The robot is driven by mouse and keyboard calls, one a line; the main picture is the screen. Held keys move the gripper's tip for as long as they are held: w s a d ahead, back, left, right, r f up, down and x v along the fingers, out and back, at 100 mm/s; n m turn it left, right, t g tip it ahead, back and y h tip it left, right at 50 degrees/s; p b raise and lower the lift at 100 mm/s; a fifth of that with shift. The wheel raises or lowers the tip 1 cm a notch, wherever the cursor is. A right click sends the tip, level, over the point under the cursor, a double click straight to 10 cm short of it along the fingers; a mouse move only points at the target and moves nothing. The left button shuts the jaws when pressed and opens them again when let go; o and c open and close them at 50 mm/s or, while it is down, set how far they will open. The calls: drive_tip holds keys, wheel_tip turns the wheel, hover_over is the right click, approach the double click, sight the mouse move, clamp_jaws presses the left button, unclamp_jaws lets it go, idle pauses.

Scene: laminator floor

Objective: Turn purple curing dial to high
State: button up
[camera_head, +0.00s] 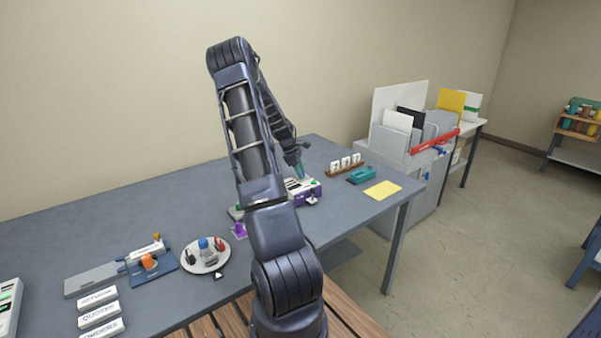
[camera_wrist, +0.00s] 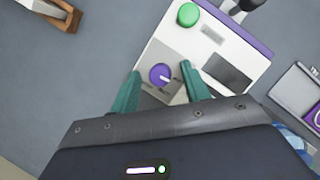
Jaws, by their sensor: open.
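The purple curing dial (camera_wrist: 161,74) is a round knob with a white pointer line on the sloped grey face of a white and purple machine (camera_wrist: 176,38). In the wrist view its pointer is aimed to the right and slightly down. My gripper (camera_wrist: 158,82) is open, with its two teal fingers on either side of the dial; I cannot tell whether they touch it. In the head view the machine (camera_head: 312,190) stands on the table and my gripper (camera_head: 299,171) is over it; my arm hides part of the machine. The dial's markings are too small to read.
A green button (camera_wrist: 188,14) and a dark panel (camera_wrist: 228,68) are on the machine near the fingers. On the table (camera_head: 130,205) are a round tray (camera_head: 214,266), a teal tool (camera_head: 362,175) and a yellow pad (camera_head: 382,190).

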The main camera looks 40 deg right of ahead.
drive_tip(key=shift+f, duration=0.1)
drive_tip(key=shift+c, duration=0.5)
drive_tip(key=c, duration=0.9)
